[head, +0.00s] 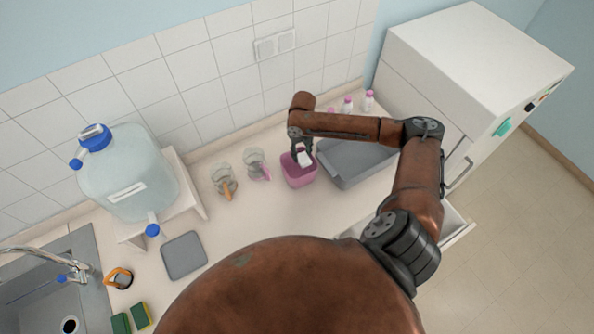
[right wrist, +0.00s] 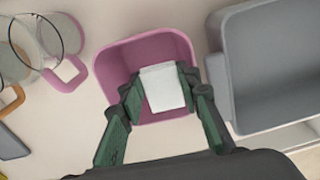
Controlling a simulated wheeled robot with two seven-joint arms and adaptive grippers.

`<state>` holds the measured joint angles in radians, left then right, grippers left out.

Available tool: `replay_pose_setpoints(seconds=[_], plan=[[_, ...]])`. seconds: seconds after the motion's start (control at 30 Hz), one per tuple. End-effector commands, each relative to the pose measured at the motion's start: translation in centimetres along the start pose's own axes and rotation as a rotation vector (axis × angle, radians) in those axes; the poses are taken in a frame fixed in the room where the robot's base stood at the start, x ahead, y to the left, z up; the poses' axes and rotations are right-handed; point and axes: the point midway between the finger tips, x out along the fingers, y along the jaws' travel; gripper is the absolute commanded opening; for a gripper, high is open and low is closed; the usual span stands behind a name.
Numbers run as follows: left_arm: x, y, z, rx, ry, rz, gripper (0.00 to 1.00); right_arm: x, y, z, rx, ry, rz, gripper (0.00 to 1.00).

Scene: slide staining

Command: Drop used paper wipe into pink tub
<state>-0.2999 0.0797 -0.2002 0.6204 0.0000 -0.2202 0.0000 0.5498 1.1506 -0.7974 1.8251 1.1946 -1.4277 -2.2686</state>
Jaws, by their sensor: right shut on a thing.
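The pink tub (head: 297,174) stands on the counter left of the grey basin; it also shows in the right wrist view (right wrist: 113,72). My right gripper (head: 302,152) is over the tub's opening, pointing down. It is shut on the white paper wipe (right wrist: 162,88), with a finger at each side of it. The wipe also shows in the head view (head: 305,159). The wipe lies within the tub's outline as seen from above; how deep it sits I cannot tell. My left gripper is not in view.
A grey basin (head: 345,181) stands close right of the tub. Two glass beakers with orange (head: 224,181) and pink (head: 256,164) handles stand left of it. Pink-capped bottles (head: 347,104) stand behind. A large water container (head: 130,180), a grey mat (head: 184,256) and a sink are farther left.

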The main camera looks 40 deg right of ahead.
Motion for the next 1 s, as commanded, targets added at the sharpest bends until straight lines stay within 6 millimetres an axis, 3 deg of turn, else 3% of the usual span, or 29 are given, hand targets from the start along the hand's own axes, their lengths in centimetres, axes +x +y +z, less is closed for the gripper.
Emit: replay_pose_setpoints(seconds=[0.13, 0.17, 0.43, 0.77, 1.0], plan=[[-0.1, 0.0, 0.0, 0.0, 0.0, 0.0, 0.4, -0.1, 0.0, 0.0, 0.0, -0.001, 0.0, 0.08], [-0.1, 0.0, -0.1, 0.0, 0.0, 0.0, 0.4, -0.1, 0.0, 0.0, 0.0, -0.001, 0.0, 0.32], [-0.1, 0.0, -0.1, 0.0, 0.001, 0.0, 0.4, -0.1, 0.0, 0.0, 0.0, 0.0, 0.0, 0.5], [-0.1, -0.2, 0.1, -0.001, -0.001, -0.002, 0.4, -0.3, 0.0, 0.0, 0.0, -0.001, 0.0, 0.51], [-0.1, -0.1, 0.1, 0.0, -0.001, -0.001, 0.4, -3.8, 0.0, 0.1, -0.001, -0.004, -0.001, 0.51]])
